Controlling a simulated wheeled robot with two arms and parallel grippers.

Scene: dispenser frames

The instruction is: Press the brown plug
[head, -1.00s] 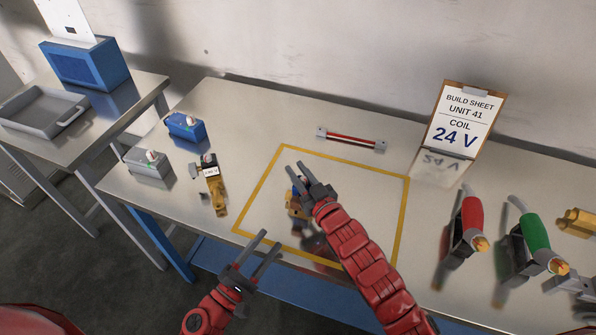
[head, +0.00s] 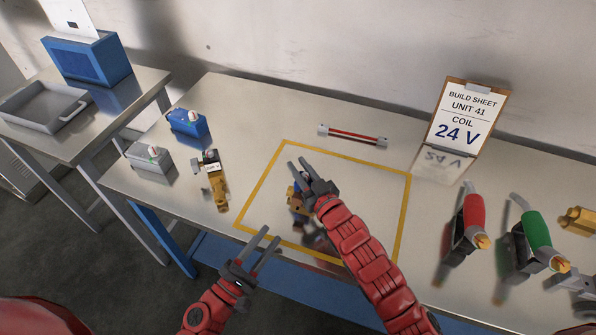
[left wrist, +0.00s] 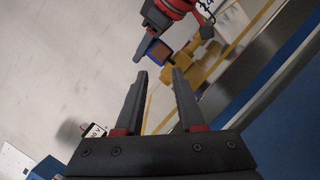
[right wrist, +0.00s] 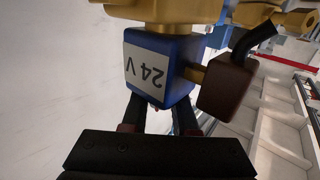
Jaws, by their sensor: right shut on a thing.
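The brown plug (right wrist: 228,88) is a dark brown block with a black cable. In the right wrist view it sits at the right side of a blue coil (right wrist: 165,70) labelled 24 V, with a brass-coloured piece between them. The coil is on a yellow-brass valve body (right wrist: 190,10). My right gripper (head: 297,163) is shut on the blue coil, inside the yellow square. In the left wrist view a brown face (left wrist: 161,53) framed in blue shows beside my right gripper. My left gripper (head: 270,234) is open and empty, near the table's front edge, apart from the plug.
A second valve (head: 216,187) with a labelled coil lies left of the yellow square (head: 408,205). Blue (head: 187,125) and grey (head: 150,162) boxes stand further left. A red bar (head: 353,136) and the build sheet (head: 462,125) are behind. Red (head: 473,215) and green (head: 536,232) handled tools stand right.

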